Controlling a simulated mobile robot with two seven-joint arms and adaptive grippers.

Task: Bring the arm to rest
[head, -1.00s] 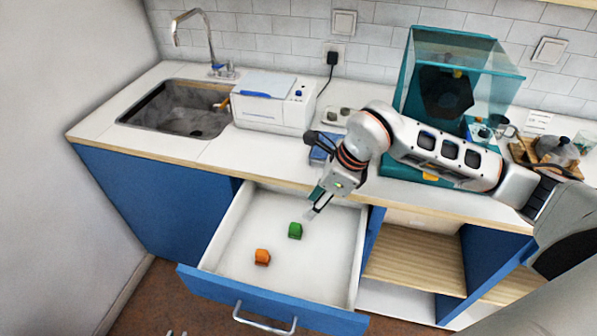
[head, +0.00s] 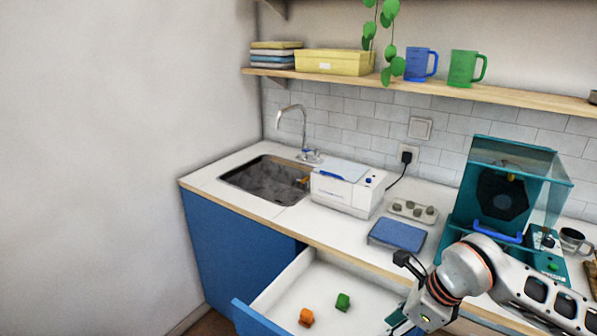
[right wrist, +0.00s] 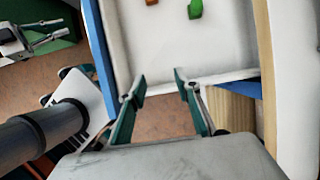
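My right arm comes in at the lower right of the head view, with its gripper (head: 402,325) low beside the open drawer and partly cut off by the frame. In the right wrist view the same gripper (right wrist: 158,85) has its two teal fingers spread and nothing between them. Its fingertips appear near the drawer's edge, with brown floor showing between the fingers. My left gripper is not in the head view; its two fingers (right wrist: 65,27) seem to show apart and empty at the upper left of the right wrist view.
The open drawer (head: 285,292) holds an orange block (head: 306,317) and a green block (head: 343,302). On the counter are a sink (head: 265,180), a white machine (head: 345,190), a blue pad (head: 397,235) and a teal clear-sided box (head: 515,165). A shelf (head: 500,95) holds mugs.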

